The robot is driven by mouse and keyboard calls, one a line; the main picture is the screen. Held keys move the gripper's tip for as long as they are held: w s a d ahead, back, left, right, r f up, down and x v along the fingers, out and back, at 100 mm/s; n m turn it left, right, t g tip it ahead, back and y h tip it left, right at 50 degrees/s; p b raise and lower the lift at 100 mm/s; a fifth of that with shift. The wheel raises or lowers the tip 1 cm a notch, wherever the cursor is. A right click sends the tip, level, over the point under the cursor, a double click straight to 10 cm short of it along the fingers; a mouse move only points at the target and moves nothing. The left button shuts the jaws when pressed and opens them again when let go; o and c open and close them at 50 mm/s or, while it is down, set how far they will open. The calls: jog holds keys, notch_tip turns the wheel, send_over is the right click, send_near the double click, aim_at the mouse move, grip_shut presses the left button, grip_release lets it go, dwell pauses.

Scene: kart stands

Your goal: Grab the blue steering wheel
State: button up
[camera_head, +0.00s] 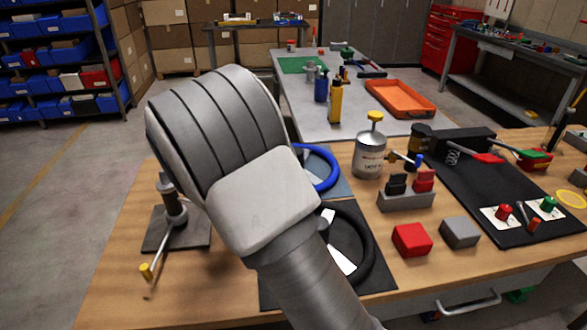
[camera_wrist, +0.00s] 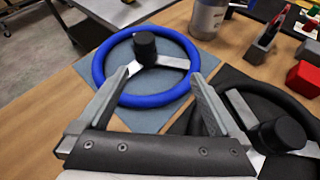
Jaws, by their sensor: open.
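The blue steering wheel (camera_wrist: 150,101) lies on a blue-grey mat (camera_wrist: 96,84) in the wrist view, with a black hub and silver spokes. In the head view my arm hides most of it, and only the right part of its blue rim (camera_head: 331,172) shows. My gripper (camera_wrist: 163,75) is open. In the wrist view its two fingers reach over the near part of the blue rim, one on each side of the hub, with nothing held between them. I cannot tell whether they touch the wheel. The gripper is hidden behind my arm in the head view.
A black steering wheel (camera_head: 366,250) lies close to the blue one, on a dark mat (camera_head: 270,287). A metal can (camera_head: 369,158) with a yellow cap, a grey block holder (camera_head: 405,200), a red block (camera_head: 411,240) and a grey block (camera_head: 460,232) stand to the right. A lever stand (camera_head: 174,205) is at left.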

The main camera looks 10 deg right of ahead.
jog(key=shift+n+t, duration=0.5)
jog(key=shift+n, duration=0.3)
jog(key=x, duration=0.4)
jog(key=a+f+b+x, duration=0.1)
jog(key=x, duration=0.3)
jog(key=w+a+b+x, duration=0.1)
jog(key=x, duration=0.3)
jog(key=shift+w+f, duration=0.1)
jog(key=shift+f, duration=0.25)
jog(key=shift+w+b+x, duration=0.2)
jog(key=shift+b+x, duration=0.15)
jog(key=shift+x, duration=2.3)
jog(key=shift+a+r, duration=0.1)
jog(key=shift+r, duration=0.05)
grip_shut()
jog(key=shift+w+r, duration=0.1)
jog(key=shift+r, duration=0.05)
